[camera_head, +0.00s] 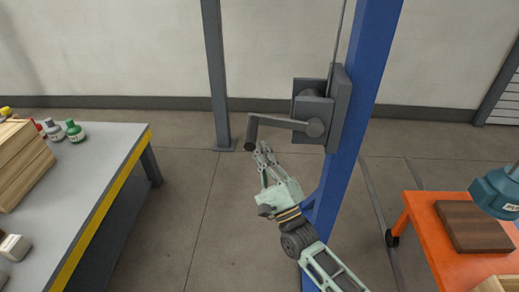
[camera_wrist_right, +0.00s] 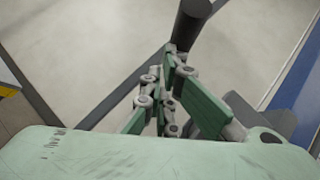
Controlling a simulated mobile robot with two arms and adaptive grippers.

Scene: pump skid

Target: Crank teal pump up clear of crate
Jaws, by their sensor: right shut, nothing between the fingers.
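The teal pump (camera_head: 497,194) shows in part at the right edge of the head view, above the orange cart; its right side is cut off. The grey winch (camera_head: 320,115) is on the blue post, with a crank arm (camera_head: 278,122) reaching left to a dark handle (camera_head: 251,133) that hangs down. My right gripper (camera_head: 263,153) is shut and empty, just below and right of the handle. In the right wrist view the dark handle (camera_wrist_right: 191,22) is just beyond the fingers; I cannot tell whether they touch it. My left gripper is not in view.
The blue post (camera_head: 362,90) stands close to my right arm. An orange cart (camera_head: 418,215) holds a brown board (camera_head: 473,226). At left, a grey table (camera_head: 85,175) carries wooden boxes (camera_head: 20,165) and bottles (camera_head: 74,131). The floor between is clear.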

